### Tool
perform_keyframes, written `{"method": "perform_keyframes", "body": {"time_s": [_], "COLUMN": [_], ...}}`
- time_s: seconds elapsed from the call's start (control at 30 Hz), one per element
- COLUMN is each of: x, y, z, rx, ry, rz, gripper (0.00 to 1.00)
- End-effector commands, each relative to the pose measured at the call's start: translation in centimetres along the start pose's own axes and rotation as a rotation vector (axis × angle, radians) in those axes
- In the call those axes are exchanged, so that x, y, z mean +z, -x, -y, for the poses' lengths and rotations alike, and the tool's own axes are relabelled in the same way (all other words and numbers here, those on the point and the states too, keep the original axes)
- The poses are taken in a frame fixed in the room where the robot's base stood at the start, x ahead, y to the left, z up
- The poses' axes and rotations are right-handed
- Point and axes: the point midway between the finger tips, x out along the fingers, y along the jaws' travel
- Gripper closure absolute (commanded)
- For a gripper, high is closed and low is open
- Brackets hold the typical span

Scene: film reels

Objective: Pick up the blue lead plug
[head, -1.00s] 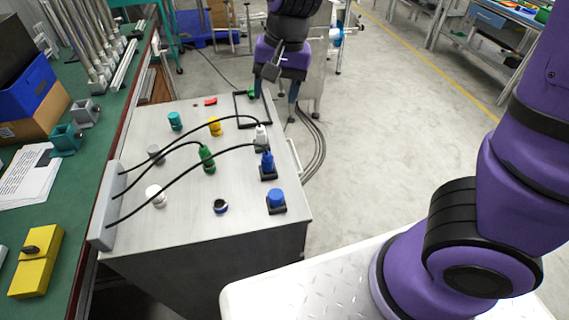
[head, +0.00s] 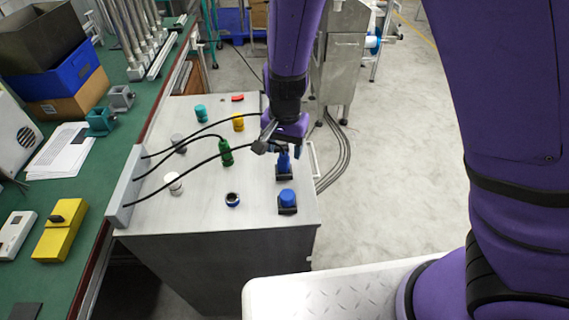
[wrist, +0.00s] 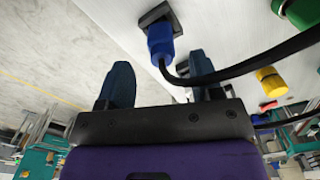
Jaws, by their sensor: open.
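The blue lead plug (head: 284,164) stands upright in a square black socket at the right side of the grey cabinet top. In the wrist view the blue plug (wrist: 160,42) sits in its black socket (wrist: 157,14), with a black cable curving from its end to the right. My gripper (head: 286,148) is over the plug in the head view and partly covers it. In the wrist view my gripper (wrist: 160,66) is open, its two dark fingers on either side of the plug's line. Nothing is held; whether the fingertips reach past the plug's end is unclear.
A green plug (head: 225,152) stands left of my gripper. A blue round fitting (head: 287,197) sits nearer the front. Yellow (head: 238,122), teal (head: 200,112) and white (head: 173,182) fittings stand around. Black cables run from a grey block (head: 125,190) across the top.

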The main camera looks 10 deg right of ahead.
Motion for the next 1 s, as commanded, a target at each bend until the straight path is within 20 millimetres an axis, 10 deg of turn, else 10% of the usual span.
{"method": "perform_keyframes", "body": {"time_s": [0.8,1.0], "x": [0.2,0.2], "y": [-5.7,-5.7], "z": [0.2,0.2], "rx": [0.0,0.0], "ry": [0.0,0.0], "rz": [0.0,0.0], "gripper": [0.4,0.82]}}
